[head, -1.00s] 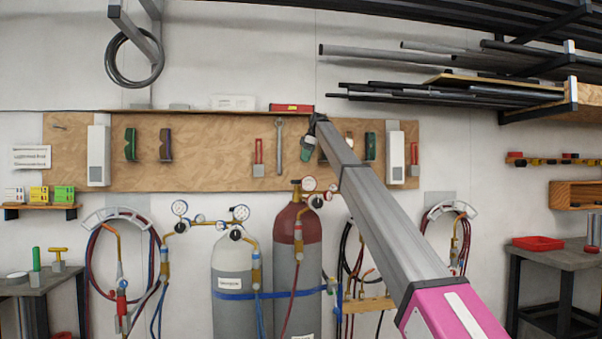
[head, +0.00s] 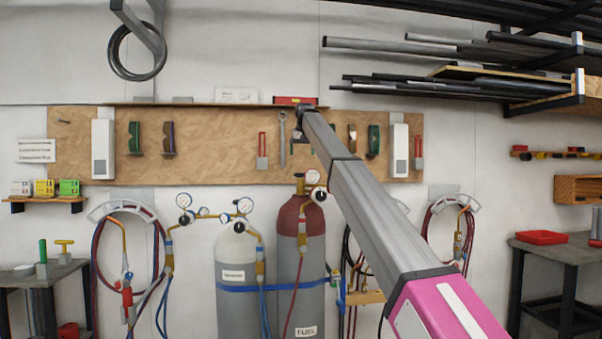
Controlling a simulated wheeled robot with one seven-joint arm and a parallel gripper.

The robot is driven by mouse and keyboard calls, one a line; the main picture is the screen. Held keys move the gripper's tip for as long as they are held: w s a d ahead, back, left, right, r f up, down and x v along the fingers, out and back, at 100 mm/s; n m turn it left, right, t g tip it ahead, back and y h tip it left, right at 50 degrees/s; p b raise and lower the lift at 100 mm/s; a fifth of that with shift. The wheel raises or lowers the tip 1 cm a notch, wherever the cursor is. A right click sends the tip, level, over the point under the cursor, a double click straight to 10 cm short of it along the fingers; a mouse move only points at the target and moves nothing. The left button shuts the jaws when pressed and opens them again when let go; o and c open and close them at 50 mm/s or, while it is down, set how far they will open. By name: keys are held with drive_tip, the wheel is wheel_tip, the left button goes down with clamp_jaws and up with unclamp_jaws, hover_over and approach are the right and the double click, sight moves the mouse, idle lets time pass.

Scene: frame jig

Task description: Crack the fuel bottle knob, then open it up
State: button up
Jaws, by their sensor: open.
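The fuel bottle (head: 288,260) is a tall cylinder with a maroon shoulder, a grey body and a FUEL label. It stands upright at centre. Its brass valve with a small dark knob (head: 299,177) is on top, beside a gauge regulator (head: 313,181). Whether the knob is turned cannot be told. My arm reaches from the lower right to the upper middle. My gripper (head: 299,132) is small at the arm's far end, in front of the board and above the knob in the picture. It is open and apart from the bottle; its fingers are hard to make out.
A grey bottle with a white shoulder (head: 236,258) stands left of the fuel bottle, behind the same blue strap (head: 262,288). Hoses hang on both sides. A wooden tool board (head: 220,150) spans the wall. Tables stand at left and right (head: 560,256).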

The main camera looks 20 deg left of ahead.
sight(301, 176)
drive_tip(key=x, duration=1)
drive_tip(key=shift+s, duration=0.1)
drive_tip(key=c, duration=0.9)
